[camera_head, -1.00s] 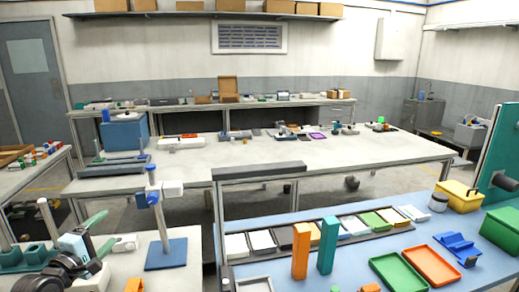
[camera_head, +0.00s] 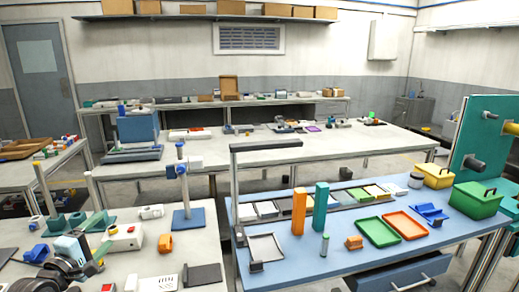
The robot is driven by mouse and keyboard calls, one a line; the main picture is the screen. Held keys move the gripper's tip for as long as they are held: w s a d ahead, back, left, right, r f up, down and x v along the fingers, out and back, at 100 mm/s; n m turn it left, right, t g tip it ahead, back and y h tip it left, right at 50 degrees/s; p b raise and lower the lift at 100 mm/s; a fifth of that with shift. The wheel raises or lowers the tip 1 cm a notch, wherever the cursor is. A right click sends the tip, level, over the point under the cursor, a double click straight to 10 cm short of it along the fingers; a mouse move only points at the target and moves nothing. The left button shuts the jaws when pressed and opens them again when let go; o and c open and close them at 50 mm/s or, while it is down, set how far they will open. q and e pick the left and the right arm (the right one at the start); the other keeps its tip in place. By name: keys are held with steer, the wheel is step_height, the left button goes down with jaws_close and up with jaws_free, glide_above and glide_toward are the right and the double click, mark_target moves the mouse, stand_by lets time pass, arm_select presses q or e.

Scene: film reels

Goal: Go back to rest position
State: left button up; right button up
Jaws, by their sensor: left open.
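My left gripper (camera_head: 104,230) is at the lower left of the head view, with its black arm joints below it. Its two green fingers are spread apart with nothing between them. It shows over the grey-topped bench (camera_head: 205,250) at the left, in front of a teal block with holes (camera_head: 62,226) and left of a white box with a red button (camera_head: 124,238). I cannot tell its exact height above the bench. My right gripper is not in view.
A post on a blue base (camera_head: 188,217) stands on the left bench. The blue-topped table (camera_head: 345,262) at right carries orange and teal pillars, trays and a green toolbox (camera_head: 474,201). A long grey table (camera_head: 230,153) lies behind. Floor shows between the benches.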

arm_select(q)
steer(key=s+d+f+m+g, duration=0.2)
steer(key=s+d+f+m, duration=0.2)
steer(key=s+d+f, duration=0.5)
steer(key=s+d+f+m+g, duration=0.2)
steer(key=s+f+m, duration=0.35)
steer(key=f, duration=0.85)
steer(key=s+d+f+m+g, duration=0.1)
steer(key=s+d+f+m, duration=0.2)
steer(key=s, duration=0.6)
steer(key=s+d+f+m+g, duration=0.2)
steer(key=s+d+f, duration=0.1)
steer(key=s, duration=0.7)
steer(key=s+d+f+m+g, duration=0.2)
steer(key=s+d+f+m, duration=0.1)
steer(key=s, duration=0.6)
steer(key=shift+s+d+f+m+y, duration=0.35)
steer(key=shift+s+f+y, duration=0.05)
steer(key=shift+f, duration=0.5)
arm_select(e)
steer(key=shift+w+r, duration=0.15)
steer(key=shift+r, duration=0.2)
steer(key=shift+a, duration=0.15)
